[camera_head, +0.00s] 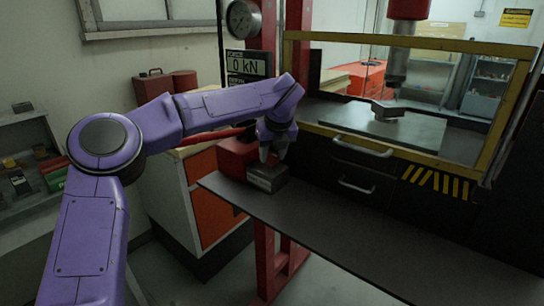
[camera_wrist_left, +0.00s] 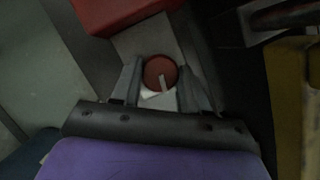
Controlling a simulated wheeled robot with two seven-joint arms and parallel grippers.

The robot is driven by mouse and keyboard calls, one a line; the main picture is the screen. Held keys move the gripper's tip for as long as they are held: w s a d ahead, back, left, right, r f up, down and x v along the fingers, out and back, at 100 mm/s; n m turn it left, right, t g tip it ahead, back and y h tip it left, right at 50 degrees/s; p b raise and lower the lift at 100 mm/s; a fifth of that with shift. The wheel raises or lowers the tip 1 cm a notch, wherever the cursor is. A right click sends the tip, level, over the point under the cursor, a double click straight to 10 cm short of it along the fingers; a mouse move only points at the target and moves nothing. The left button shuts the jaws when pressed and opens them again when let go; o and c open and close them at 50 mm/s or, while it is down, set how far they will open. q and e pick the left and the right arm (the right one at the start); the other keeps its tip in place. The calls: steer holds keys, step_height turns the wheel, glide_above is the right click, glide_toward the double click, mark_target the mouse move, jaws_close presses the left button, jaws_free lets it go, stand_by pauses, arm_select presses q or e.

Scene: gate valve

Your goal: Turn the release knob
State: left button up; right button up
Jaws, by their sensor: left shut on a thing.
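The release knob (camera_wrist_left: 160,72) is a round red disc with a pale bar mark, in the left wrist view. It sits on a light grey block, which shows in the head view as a small grey box (camera_head: 268,180) at the left end of the dark shelf. My left gripper (camera_head: 272,156) points down at this box; in the left wrist view its two fingers (camera_wrist_left: 160,78) stand on either side of the knob, shut on it. In the head view the gripper hides the knob. My right gripper is in neither view.
A red housing (camera_head: 236,157) stands beside the box. The dark shelf (camera_head: 350,235) is clear to the right. Behind it is a press with a yellow-framed guard (camera_head: 400,150), a metal plate and a ram (camera_head: 396,65). A display (camera_head: 247,65) reads 0 kN below a round gauge (camera_head: 243,18).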

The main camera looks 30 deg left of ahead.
arm_select(q)
steer(key=shift+n, duration=0.9)
steer(key=o, duration=1.1)
steer(key=shift+c, duration=0.2)
steer(key=shift+r, duration=0.1)
steer(key=v, duration=1)
steer(key=shift+w+d+r+b, duration=0.2)
steer(key=shift+w+b, duration=0.05)
steer(key=shift+b, duration=0.1)
